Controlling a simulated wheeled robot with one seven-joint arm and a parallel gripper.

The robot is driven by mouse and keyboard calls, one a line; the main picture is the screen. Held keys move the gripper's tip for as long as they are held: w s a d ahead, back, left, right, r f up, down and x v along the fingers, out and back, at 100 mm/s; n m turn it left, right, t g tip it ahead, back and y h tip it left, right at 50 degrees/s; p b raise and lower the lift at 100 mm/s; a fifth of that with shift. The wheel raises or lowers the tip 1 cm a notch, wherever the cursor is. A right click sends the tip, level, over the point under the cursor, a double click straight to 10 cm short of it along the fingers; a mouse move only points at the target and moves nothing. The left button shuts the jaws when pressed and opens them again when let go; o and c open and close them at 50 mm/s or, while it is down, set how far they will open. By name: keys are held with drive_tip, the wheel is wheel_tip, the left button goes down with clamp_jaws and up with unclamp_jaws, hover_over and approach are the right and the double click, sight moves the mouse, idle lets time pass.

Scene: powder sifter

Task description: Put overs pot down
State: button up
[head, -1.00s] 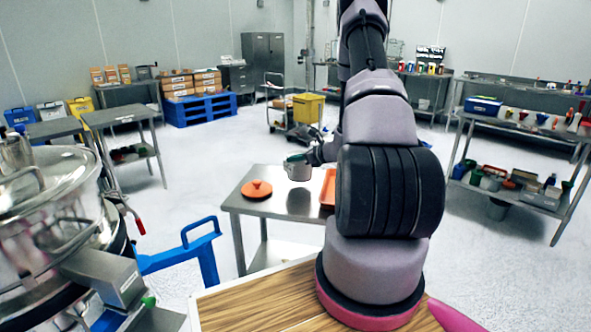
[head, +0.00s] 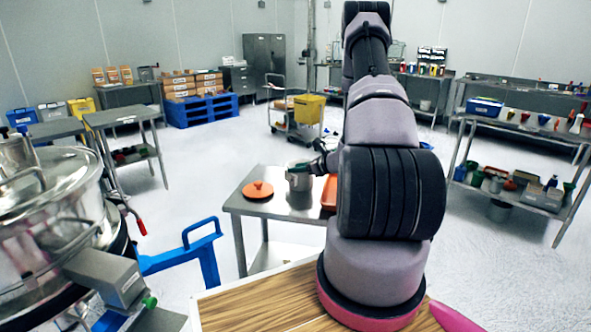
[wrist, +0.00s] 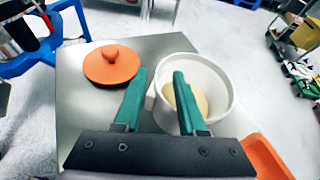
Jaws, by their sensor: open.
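The overs pot (head: 299,183) is a pale grey round pot on the small steel table (head: 255,207), in the middle of the head view. It looks upright. In the wrist view the pot (wrist: 226,108) shows tan material inside. My gripper (wrist: 159,82) is open, with two green fingers straddling the pot's near-left rim: one finger is over the inside, the other outside the wall. I cannot tell whether either finger touches it.
An orange lid (head: 258,190) with a knob lies left of the pot. An orange tray (head: 329,193) lies close on its right, partly behind my arm.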

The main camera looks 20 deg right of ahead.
drive_tip(key=v, duration=1)
drive_tip(key=s+a+r+n+g+y, duration=0.25)
drive_tip(key=a+r+n, duration=0.35)
drive_tip(key=a+r, duration=0.35)
drive_tip(key=s+a+r+n+g+y, duration=0.2)
drive_tip(key=s+a+r+n+g, duration=0.15)
drive_tip(key=a+r+n, duration=0.55)
drive_tip(key=s+a+r+n+t+h, duration=0.1)
drive_tip(key=s+a+r+n+h, duration=0.2)
drive_tip(key=s+r+n+h, duration=0.5)
drive_tip(key=s+r+n, duration=0.3)
drive_tip(key=s+r, duration=0.4)
drive_tip(key=s, duration=0.3)
drive_tip(key=shift+r, duration=0.3)
